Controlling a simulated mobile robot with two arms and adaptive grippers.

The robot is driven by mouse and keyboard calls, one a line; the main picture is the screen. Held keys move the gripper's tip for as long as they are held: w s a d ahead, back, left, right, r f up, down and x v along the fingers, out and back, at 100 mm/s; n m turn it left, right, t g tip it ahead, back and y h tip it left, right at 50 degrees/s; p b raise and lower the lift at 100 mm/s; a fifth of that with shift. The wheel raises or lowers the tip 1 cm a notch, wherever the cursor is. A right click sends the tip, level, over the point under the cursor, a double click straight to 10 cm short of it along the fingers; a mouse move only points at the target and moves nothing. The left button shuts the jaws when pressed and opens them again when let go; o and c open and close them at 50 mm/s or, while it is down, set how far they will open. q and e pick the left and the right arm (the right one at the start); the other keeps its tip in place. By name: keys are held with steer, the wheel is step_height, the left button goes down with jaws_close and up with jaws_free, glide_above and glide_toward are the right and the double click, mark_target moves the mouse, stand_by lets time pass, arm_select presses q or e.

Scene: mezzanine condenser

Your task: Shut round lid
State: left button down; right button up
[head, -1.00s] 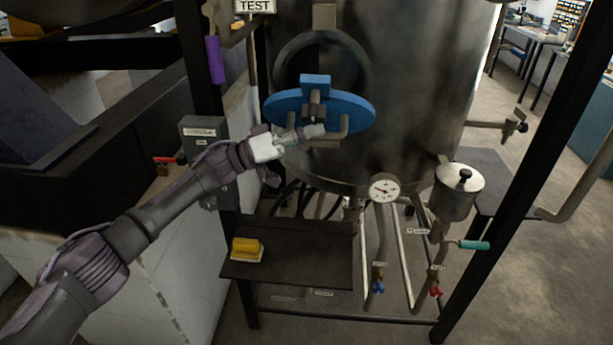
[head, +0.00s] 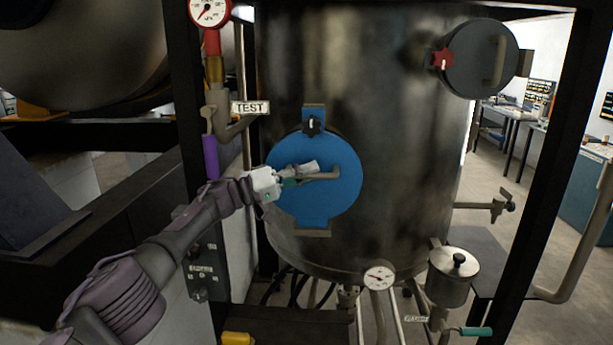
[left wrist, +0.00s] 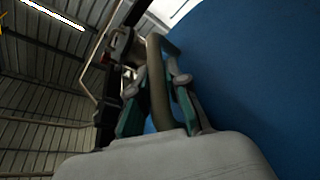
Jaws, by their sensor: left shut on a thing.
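The round blue lid (head: 318,205) lies up against the front of the steel tank (head: 400,150), covering the round opening. Its hinge is at the bottom and a blue tab with a dark latch knob (head: 312,125) is at the top. A grey bar handle (head: 345,166) sticks out from the lid's face. My left gripper (head: 292,178) is shut on this handle. In the left wrist view, the green-sided fingers (left wrist: 160,100) close around the handle, with the blue lid face (left wrist: 250,70) to the right. My right gripper is not in view.
A red-rimmed gauge (head: 209,10), a TEST sign (head: 250,107) and a purple handle (head: 210,157) are at the left post. A second dark round cover (head: 482,60) is at upper right. A small steel pot (head: 453,277) and a dial (head: 379,277) are below.

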arm_select(q)
steer(key=shift+w, duration=0.2)
steer(key=shift+f, duration=0.1)
steer(key=c, duration=1.1)
jaws_free()
steer(key=shift+c, duration=0.2)
steer(key=v, duration=1.2)
steer(key=shift+f, duration=0.1)
